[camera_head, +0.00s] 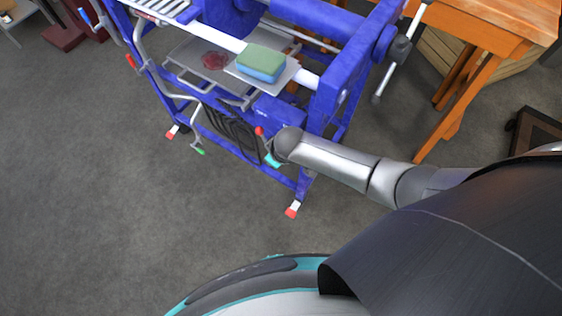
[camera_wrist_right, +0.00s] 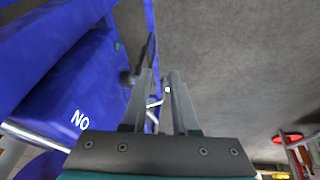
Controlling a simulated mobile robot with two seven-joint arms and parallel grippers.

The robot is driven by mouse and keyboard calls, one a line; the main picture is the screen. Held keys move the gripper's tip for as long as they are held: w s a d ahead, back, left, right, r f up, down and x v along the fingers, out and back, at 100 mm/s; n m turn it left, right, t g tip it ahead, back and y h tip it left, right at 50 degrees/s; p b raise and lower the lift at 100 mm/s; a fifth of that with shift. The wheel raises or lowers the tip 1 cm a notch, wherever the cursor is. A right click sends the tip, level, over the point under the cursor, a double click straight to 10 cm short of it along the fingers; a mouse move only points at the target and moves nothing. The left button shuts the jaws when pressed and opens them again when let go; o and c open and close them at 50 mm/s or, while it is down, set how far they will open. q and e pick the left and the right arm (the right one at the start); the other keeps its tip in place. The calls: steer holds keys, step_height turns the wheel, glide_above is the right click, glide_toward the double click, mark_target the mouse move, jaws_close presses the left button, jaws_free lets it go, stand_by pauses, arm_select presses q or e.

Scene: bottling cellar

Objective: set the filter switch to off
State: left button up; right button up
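The blue switch box (camera_wrist_right: 82,105) fills the left of the right wrist view, with white letters that read as an upside-down "ON". A dark lever (camera_wrist_right: 139,62) with a round pivot sticks out from its side, close to the left fingertip; I cannot tell whether they touch. My right gripper (camera_wrist_right: 161,72) is open, its two fingers parted with nothing held between them. In the head view the box (camera_head: 280,113) sits low on the blue machine, and my right forearm reaches to it, hiding most of the gripper. My left gripper is not in view.
The blue machine frame (camera_head: 325,95) carries a tray (camera_head: 288,79) with a green and blue sponge (camera_head: 261,63). A black coiled hose (camera_head: 230,130) hangs below. A wooden table (camera_head: 490,25) stands at the right.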

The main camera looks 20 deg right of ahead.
steer(key=shift+s+d+p, duration=0.2)
steer(key=shift+s, duration=0.65)
steer(key=shift+s+d+p, duration=0.15)
steer(key=shift+s+d, duration=0.05)
steer(key=shift+s, duration=0.65)
steer(key=shift+c, duration=0.3)
